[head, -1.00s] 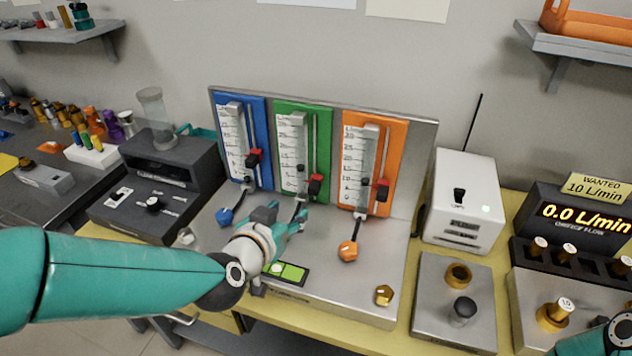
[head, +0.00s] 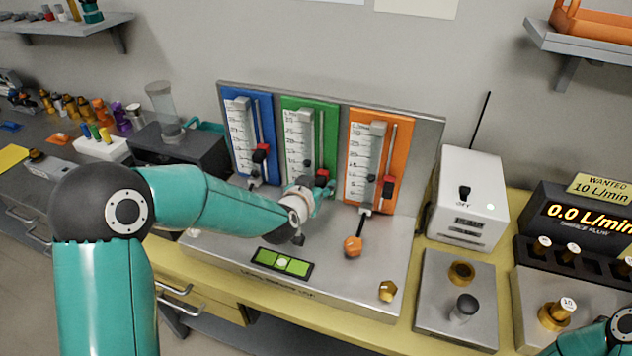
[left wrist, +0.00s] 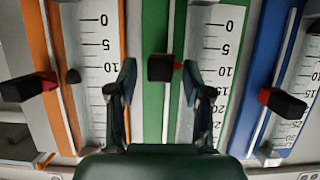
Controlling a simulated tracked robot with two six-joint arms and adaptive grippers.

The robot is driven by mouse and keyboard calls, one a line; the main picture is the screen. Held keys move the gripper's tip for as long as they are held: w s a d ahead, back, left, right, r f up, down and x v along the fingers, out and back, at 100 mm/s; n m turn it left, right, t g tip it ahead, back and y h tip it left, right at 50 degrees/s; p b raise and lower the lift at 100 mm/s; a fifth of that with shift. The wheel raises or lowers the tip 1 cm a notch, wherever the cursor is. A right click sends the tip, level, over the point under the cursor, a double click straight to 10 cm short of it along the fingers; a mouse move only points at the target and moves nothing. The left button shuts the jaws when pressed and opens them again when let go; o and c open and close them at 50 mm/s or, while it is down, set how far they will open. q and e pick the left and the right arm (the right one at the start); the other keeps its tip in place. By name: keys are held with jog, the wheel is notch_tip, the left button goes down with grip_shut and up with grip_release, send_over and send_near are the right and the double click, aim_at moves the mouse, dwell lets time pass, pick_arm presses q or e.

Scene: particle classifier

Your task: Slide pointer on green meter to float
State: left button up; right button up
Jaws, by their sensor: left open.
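The green meter (head: 289,101) stands upright between the blue and orange ones. Its pointer (head: 322,176), a red and black slider, sits on a rail right of the clear tube. The dark float (head: 307,163) in the tube shows slightly above and left of the pointer. My left gripper (head: 322,197) is at the lower part of the green meter. In the left wrist view, upside down, the open fingers (left wrist: 158,82) stand either side of the pointer (left wrist: 161,68), with gaps to it. The green float is not discernible there. My right gripper is out of view.
The blue meter (head: 262,102) and orange meter (head: 400,130) stand close on either side, each with its own protruding slider. An orange knob (head: 353,246) and a green level (head: 283,263) are on the metal base. A white box (head: 470,190) stands to the right.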

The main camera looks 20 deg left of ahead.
pick_arm(q)
jog(key=shift+w+f, duration=0.1)
jog(key=shift+w, duration=0.1)
jog(key=shift+c, duration=0.3)
grip_shut()
